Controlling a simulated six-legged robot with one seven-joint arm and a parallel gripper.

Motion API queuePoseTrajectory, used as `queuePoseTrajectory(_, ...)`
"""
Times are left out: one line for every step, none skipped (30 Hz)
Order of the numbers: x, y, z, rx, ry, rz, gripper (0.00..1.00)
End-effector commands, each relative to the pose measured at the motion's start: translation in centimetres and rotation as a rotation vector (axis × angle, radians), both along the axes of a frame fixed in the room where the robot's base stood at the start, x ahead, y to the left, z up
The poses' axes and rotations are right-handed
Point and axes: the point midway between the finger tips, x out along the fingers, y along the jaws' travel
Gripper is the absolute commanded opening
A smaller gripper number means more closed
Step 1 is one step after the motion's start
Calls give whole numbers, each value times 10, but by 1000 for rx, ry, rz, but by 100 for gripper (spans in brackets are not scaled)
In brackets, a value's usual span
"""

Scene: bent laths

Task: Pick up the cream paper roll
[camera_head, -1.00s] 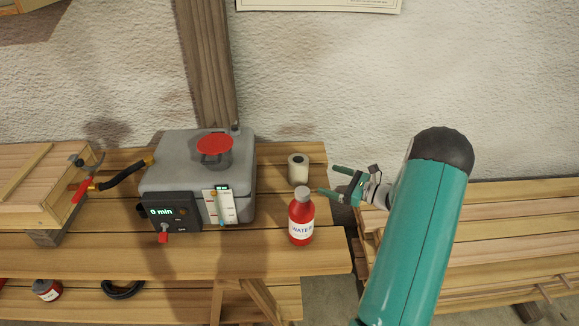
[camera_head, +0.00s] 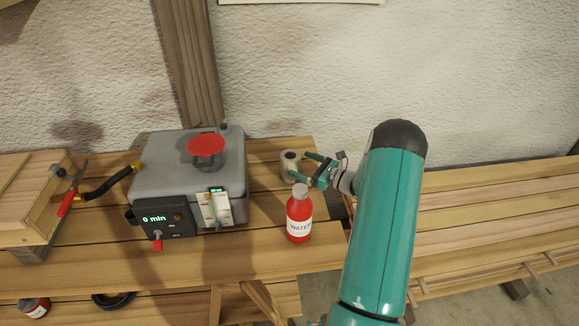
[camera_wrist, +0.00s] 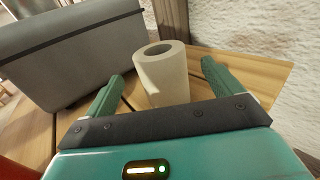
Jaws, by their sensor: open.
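The cream paper roll (camera_head: 290,163) stands upright on the wooden bench, behind the red water bottle (camera_head: 299,216). In the wrist view the roll (camera_wrist: 166,82) stands between the two green fingers, with its hollow top showing and its lower part hidden by my gripper's dark crossbar. My gripper (camera_head: 311,168) is open, with its fingertips close to the roll from the right. In the wrist view my gripper (camera_wrist: 163,75) has a finger on each side of the roll, with a gap visible on both sides.
A grey steam box (camera_head: 180,175) with a red cap and a "0 min" display stands left of the roll. The bottle stands close in front of my gripper. The rough white wall (camera_head: 290,80) is behind the bench. Long laths (camera_head: 490,215) lie at the right.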

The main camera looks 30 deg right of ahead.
Motion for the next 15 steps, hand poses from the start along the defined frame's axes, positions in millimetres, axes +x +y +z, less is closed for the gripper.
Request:
queuePoseTrajectory(4,2,0,-1,0,1,91)
queuePoseTrajectory(5,3,0,-1,0,1,91)
queuePoseTrajectory(8,4,0,-1,0,1,91)
queuePoseTrajectory(10,5,0,-1,0,2,91)
queuePoseTrajectory(12,6,0,-1,0,2,91)
queuePoseTrajectory(16,8,0,-1,0,2,91)
queuePoseTrajectory(20,10,0,-1,0,2,91)
queuePoseTrajectory(25,12,0,-1,0,4,91)
queuePoseTrajectory(31,15,-1,-1,0,4,91)
queuePoseTrajectory(36,17,-1,-1,0,3,91)
queuePoseTrajectory(40,19,-1,-1,0,3,91)
queuePoseTrajectory(45,21,-1,-1,0,2,91)
queuePoseTrajectory(49,23,-1,-1,0,2,91)
queuePoseTrajectory(52,24,-1,-1,0,2,91)
queuePoseTrajectory(55,25,0,-1,0,2,91)
